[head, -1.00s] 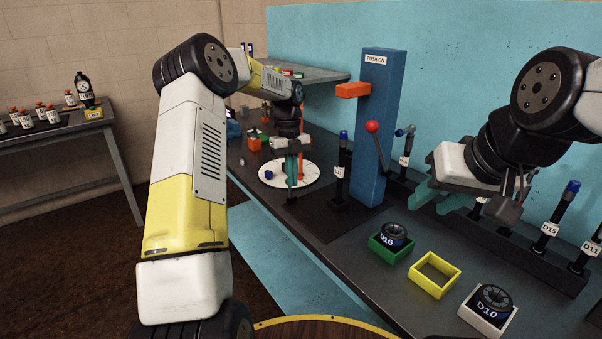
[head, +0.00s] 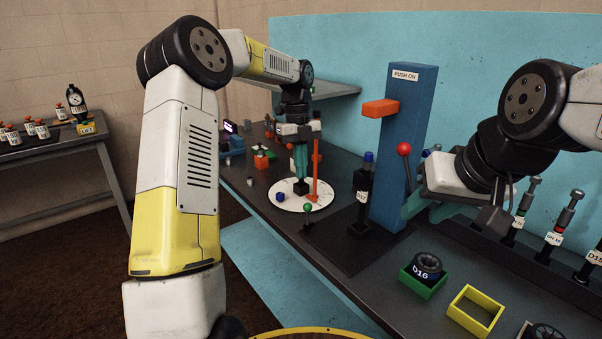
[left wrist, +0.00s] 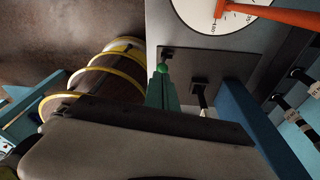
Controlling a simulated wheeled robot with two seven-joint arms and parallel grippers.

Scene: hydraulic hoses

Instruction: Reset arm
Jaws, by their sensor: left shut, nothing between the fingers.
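My left gripper (head: 301,160) has its teal fingers together and empty. In the head view it appears over a round white dial (head: 285,204), beside an upright orange arm (head: 316,176). In the left wrist view the shut fingers (left wrist: 162,90) point towards a small lever with a green ball (left wrist: 162,68); I cannot tell if they touch it. The green-ball lever (head: 308,208) stands in front of the dial. The orange arm also crosses the dial's edge in the left wrist view (left wrist: 255,13). My right gripper (head: 427,207) hangs right of the blue post, its teal fingers apart, partly hidden.
A blue post (head: 408,150) with an orange block and a red-ball lever (head: 404,150) stands mid-bench. Labelled hose fittings (head: 555,237) line the back right. Green (head: 411,284) and yellow (head: 476,311) frames lie in front. A side table (head: 60,150) holds small bottles.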

